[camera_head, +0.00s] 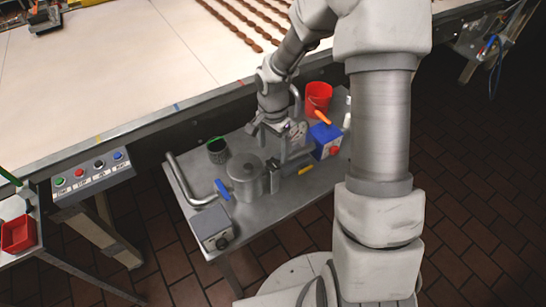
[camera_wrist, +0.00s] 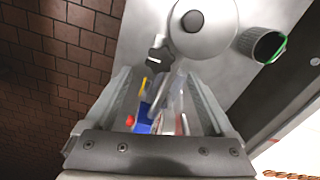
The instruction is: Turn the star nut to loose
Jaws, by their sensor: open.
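A dark star-shaped knob, which looks like the star nut (camera_wrist: 157,58), shows in the wrist view beside the round metal pot with a lid (camera_wrist: 208,40). I cannot make out the nut clearly in the head view. The pot (camera_head: 246,180) stands on a steel cart there. My gripper (camera_wrist: 160,88) is open, its two fingers spread on either side of the view, with the nut ahead of them and apart from them. In the head view my gripper (camera_head: 272,128) is over the cart, behind and right of the pot, partly hidden by its own wrist.
The steel cart (camera_head: 185,187) also holds a dark cup with green rim (camera_head: 217,151), a red bucket (camera_head: 319,95), a blue box (camera_head: 325,141), a blue-handled lever (camera_head: 222,190) and a grey control box (camera_head: 211,227). A conveyor (camera_head: 130,60) runs behind.

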